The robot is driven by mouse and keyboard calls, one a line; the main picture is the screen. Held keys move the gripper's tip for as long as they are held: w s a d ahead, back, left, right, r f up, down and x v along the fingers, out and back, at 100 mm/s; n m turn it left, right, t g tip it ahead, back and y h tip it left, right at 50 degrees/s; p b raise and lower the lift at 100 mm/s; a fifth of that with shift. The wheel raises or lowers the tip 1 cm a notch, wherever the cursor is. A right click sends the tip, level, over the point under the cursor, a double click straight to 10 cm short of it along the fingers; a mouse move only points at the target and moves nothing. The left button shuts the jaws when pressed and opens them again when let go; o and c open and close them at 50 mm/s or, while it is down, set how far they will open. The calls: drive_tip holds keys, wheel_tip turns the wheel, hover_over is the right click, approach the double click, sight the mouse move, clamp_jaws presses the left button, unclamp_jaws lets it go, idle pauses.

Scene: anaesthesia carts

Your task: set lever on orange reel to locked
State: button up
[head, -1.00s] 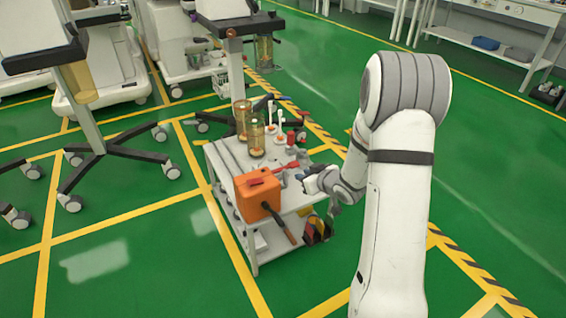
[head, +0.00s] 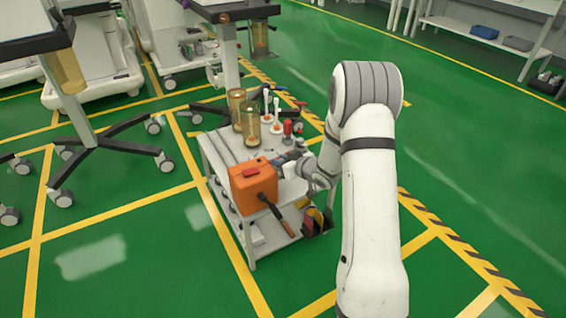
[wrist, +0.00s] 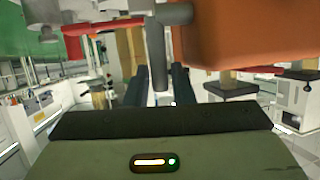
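The orange reel (head: 253,187), a boxy orange body, sits on the near end of the cart top in the head view. It fills the upper right of the wrist view (wrist: 240,30). A grey lever (wrist: 157,60) hangs into the wrist view from a grey rounded pivot beside the orange body. My gripper (wrist: 160,88) has its two dark fingers apart, with the lever's end between them in the picture and gaps on both sides. Contact is not visible. In the head view my gripper (head: 286,160) is beside the reel's far right side, small and partly hidden.
The grey cart (head: 222,150) also carries amber glass canisters (head: 252,122), white-topped items and a red item (head: 288,128). A dark handle (head: 275,212) sticks out at the reel's front right. A wheeled stand (head: 108,148) is at left. Green floor is free to the right.

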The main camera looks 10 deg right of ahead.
drive_tip(key=shift+c, duration=0.2)
clamp_jaws()
drive_tip(key=shift+r, duration=0.1)
